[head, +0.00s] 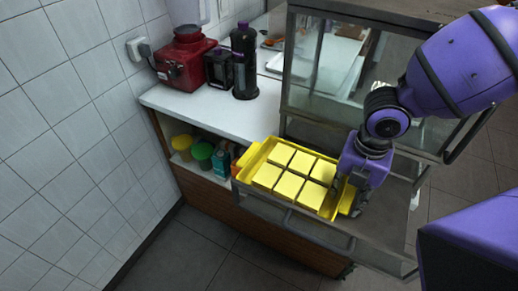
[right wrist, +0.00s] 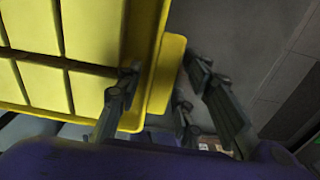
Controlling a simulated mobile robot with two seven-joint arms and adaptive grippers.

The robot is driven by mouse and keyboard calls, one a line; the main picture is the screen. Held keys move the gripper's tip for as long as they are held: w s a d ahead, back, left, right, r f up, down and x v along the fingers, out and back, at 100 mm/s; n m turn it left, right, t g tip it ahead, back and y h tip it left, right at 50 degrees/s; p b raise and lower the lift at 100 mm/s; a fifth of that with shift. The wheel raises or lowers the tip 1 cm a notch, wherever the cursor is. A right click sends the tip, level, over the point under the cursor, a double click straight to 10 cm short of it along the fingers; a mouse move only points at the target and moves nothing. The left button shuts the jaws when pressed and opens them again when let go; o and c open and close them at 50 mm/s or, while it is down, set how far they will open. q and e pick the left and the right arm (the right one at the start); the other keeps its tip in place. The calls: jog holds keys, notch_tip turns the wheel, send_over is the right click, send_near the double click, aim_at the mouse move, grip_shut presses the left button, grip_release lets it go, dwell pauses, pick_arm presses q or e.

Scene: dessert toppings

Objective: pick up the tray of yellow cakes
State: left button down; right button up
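The yellow tray (head: 256,155) holds several square yellow cakes (head: 290,185) in rows. It lies at the front of the glass display case, over the lowered glass door. In the right wrist view the tray rim (right wrist: 147,60) and its end handle (right wrist: 168,75) show large at the left. My right gripper (head: 345,200) is at the tray's right end. In the right wrist view my right gripper (right wrist: 163,75) is open, with one finger over the tray's inner rim side and the other beyond the handle, apart from it. My left gripper is not in view.
The display case (head: 335,70) rises behind the tray. A white counter (head: 215,110) carries a red appliance (head: 184,60) and a black bottle (head: 244,62). Jars, including a green one (head: 202,154), stand on a shelf below. A tiled wall (head: 60,120) is at the left.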

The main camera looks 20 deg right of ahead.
jog(key=shift+f, duration=0.55)
jog(key=shift+r, duration=0.1)
grip_shut()
jog(key=shift+r, duration=0.1)
